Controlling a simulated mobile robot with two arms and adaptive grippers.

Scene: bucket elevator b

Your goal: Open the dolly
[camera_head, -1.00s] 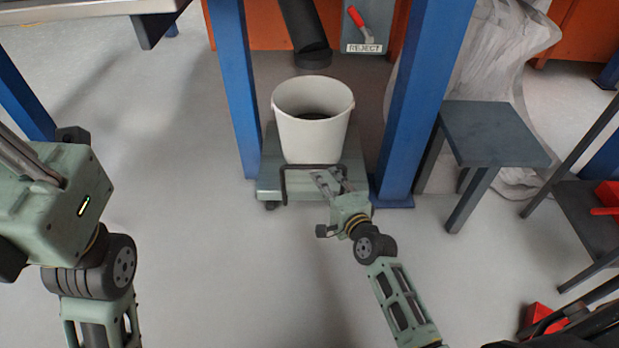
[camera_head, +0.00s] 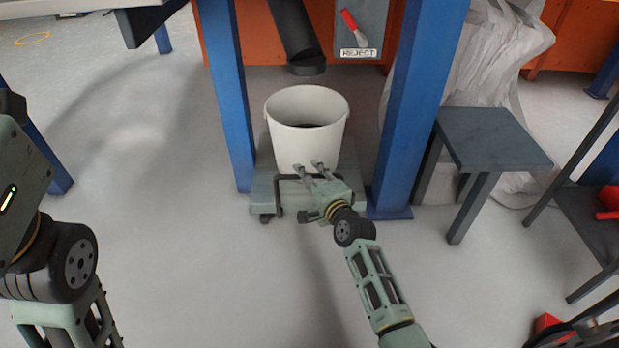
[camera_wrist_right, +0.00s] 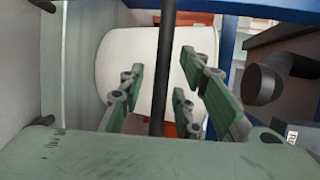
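The dolly (camera_head: 263,190) is a low grey-green platform on small wheels between two blue posts. A white bucket (camera_head: 306,140) stands upright on it, with dark contents. The dolly's black handle (camera_head: 279,200) rises at its front edge. My right gripper (camera_head: 309,170) is at the handle, fingers pointing toward the bucket. In the right wrist view, the dark handle bar (camera_wrist_right: 163,75) runs between the spread fingers of my open right gripper (camera_wrist_right: 160,92), with the bucket (camera_wrist_right: 120,55) behind. My left arm is at the left edge; its fingertips are out of frame.
A dark chute (camera_head: 295,35) hangs above the bucket. A panel with a red lever (camera_head: 350,22) marked REJECT is behind. Blue posts (camera_head: 228,100) and (camera_head: 418,100) flank the dolly. A grey stool (camera_head: 490,140) stands right. The floor in front and left is clear.

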